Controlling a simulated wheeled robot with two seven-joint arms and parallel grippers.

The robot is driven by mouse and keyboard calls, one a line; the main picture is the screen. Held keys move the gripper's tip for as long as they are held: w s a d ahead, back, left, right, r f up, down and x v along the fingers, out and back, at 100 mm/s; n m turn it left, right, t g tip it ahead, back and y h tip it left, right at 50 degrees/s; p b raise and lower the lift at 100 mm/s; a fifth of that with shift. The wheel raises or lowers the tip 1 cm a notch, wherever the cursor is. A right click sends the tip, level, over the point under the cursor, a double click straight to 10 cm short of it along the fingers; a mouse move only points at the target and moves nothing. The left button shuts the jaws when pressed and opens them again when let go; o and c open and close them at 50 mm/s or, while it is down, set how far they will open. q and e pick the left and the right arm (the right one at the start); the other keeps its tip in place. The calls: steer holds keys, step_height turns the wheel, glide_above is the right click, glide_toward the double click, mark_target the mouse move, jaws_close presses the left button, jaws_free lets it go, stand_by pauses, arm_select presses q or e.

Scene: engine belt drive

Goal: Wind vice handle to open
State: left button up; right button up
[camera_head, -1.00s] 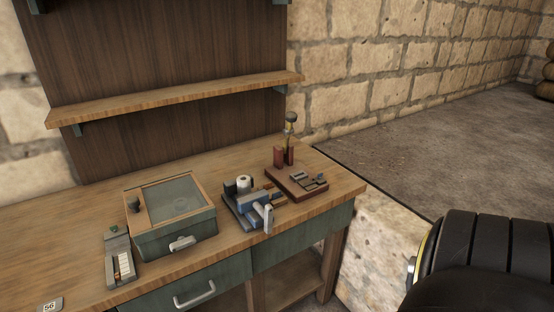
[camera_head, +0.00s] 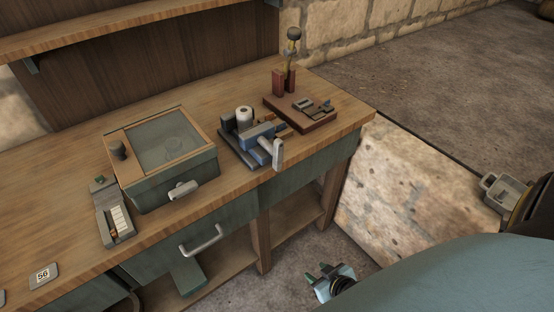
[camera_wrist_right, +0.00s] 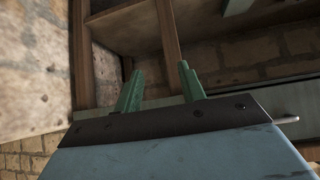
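A blue and grey vice (camera_head: 257,140) sits on the wooden workbench near its front edge in the head view. Its light grey handle (camera_head: 277,153) stands at the front, by the bench edge. A white roll-like part (camera_head: 243,116) shows at the vice's back. My right gripper (camera_head: 317,275) is low in front of the bench, below the top and well apart from the vice. Its two green fingers stand apart with nothing between them; they also show in the right wrist view (camera_wrist_right: 160,88). My left gripper is not in view.
A green box with a glass lid (camera_head: 170,155) stands left of the vice. A brown board with small metal parts (camera_head: 300,112) lies to its right. A drawer handle (camera_head: 201,240) juts from the bench front.

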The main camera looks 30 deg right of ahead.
steer(key=w+d+r+t+b, duration=0.1)
steer(key=w+r+t, duration=0.25)
steer(key=r, duration=0.45)
steer(key=w+d+r+t+b, duration=0.15)
steer(key=w+r, duration=0.25)
steer(key=r, duration=0.5)
steer(key=t+y, duration=0.1)
steer(key=t, duration=0.3)
glide_toward(280, 159)
steer(key=w, duration=0.3)
steer(key=w+b, duration=0.1)
steer(key=w, duration=0.3)
steer(key=w+b, duration=0.1)
steer(key=w, duration=0.3)
steer(key=shift+w+a, duration=0.15)
steer(key=shift+a, duration=0.1)
steer(key=shift+w, duration=0.35)
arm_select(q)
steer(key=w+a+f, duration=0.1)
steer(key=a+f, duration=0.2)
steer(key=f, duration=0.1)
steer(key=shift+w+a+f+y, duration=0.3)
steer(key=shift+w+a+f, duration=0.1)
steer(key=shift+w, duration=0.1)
